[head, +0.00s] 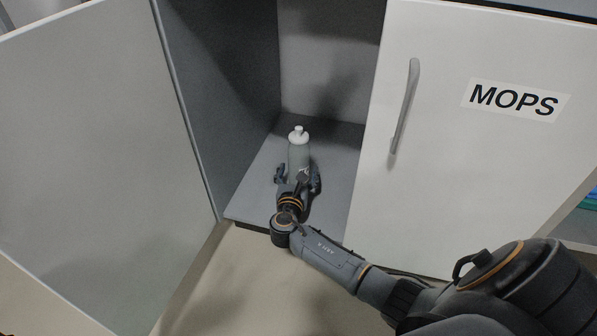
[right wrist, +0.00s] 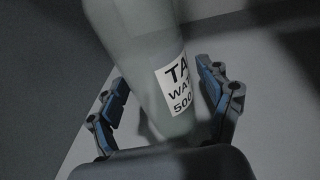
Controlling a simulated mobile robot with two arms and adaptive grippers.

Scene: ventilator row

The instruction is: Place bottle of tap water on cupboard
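The bottle of tap water (head: 299,153) is pale and translucent with a white cap. It stands on the floor of the open cupboard (head: 262,188), near the front. Its white label with black print shows in the right wrist view (right wrist: 173,85). My right gripper (head: 298,173) reaches in from the front, with one finger on each side of the bottle's lower part. In the right wrist view the fingers are spread, with a clear gap between the left finger and the bottle. The right finger is close to it; contact there cannot be told. My left gripper is not in view.
The left cupboard door (head: 100,150) stands swung open. The right door (head: 470,150), labelled MOPS, is closed and has a grey handle (head: 405,105). Free cupboard floor lies around and behind the bottle. My right arm crosses in front of the right door.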

